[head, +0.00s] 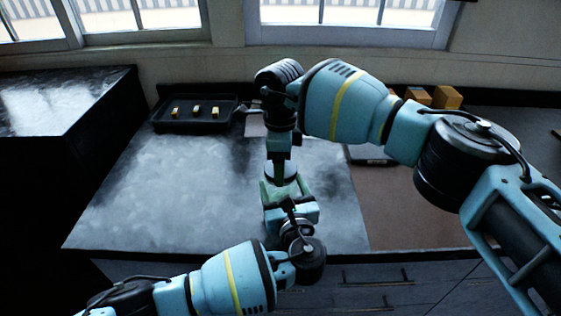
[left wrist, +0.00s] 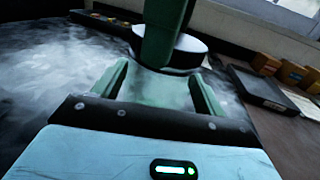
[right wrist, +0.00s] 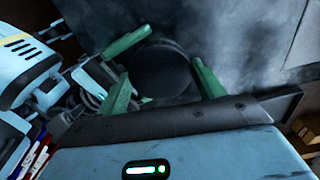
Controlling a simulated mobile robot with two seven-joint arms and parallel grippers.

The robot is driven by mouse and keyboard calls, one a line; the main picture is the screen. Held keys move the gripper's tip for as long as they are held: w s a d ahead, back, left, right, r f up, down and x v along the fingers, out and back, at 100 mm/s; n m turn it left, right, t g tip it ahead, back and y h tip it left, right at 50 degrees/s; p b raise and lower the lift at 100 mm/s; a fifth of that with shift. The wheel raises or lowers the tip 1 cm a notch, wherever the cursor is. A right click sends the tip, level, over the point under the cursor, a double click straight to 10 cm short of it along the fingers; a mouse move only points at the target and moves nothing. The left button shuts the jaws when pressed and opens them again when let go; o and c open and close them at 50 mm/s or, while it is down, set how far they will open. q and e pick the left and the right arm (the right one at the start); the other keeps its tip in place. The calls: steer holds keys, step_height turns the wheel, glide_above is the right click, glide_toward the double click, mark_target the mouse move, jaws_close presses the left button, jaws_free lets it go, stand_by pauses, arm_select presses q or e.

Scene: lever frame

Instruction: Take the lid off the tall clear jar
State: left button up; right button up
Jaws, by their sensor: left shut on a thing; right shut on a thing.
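The tall clear jar (left wrist: 158,88) stands between the green fingers of my left gripper (left wrist: 160,85), which is shut on its body from the near side. The jar is mostly hidden in the head view. The lid (head: 284,171) shows there as a pale disc at the jar's top; in the left wrist view it is a white disc with a dark rim (left wrist: 190,43). My right gripper (head: 281,163) comes down from above and is shut on the lid, which looks like a dark disc (right wrist: 160,72) in the right wrist view. I cannot tell whether lid and jar touch.
A black tray (head: 165,126) with three small blocks stands at the back left. Orange boxes (head: 447,97) stand at the back right. A brown mat (head: 400,210) lies right of the grey worktop (head: 140,200), whose left part is clear. Windows are behind.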

steer(key=n, duration=0.5)
steer(key=shift+s, duration=0.1)
steer(key=shift+r, duration=0.25)
stand_by(0.3)
steer(key=shift+r, duration=0.7)
steer(key=shift+r, duration=0.25)
steer(key=shift+r, duration=1.95)
arm_select(q)
steer(key=o, duration=2)
steer(key=shift+c, duration=0.2)
steer(key=v, duration=1.2)
steer(key=shift+p, duration=0.35)
arm_select(e)
step_height(320, 180, up, 2)
steer(key=shift+r, duration=0.1)
